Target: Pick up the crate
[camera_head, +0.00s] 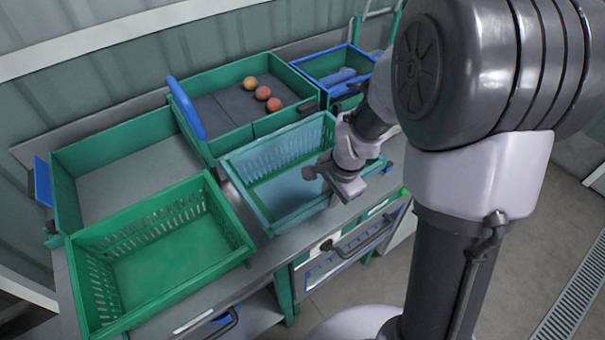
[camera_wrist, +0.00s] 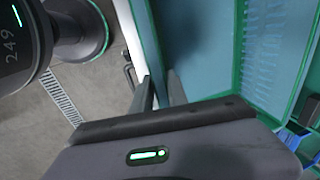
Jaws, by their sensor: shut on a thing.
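A pale blue-green crate (camera_head: 262,213) with slotted walls sits at the middle of the workbench and looks empty. My gripper (camera_head: 325,180) is at its right-hand wall and is shut on the rim there. In the wrist view the two dark fingers of my gripper (camera_wrist: 160,92) stand on either side of the crate's wall (camera_wrist: 151,50). The crate's inside floor shows to the right of the fingers. My wrist hides part of the crate's right side in the head view. I cannot tell whether the crate is clear of the bench.
An empty green crate (camera_head: 225,222) stands at the front left. Drawers with handles (camera_head: 360,236) are in the bench front. Open floor (camera_head: 440,190) lies to the right.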

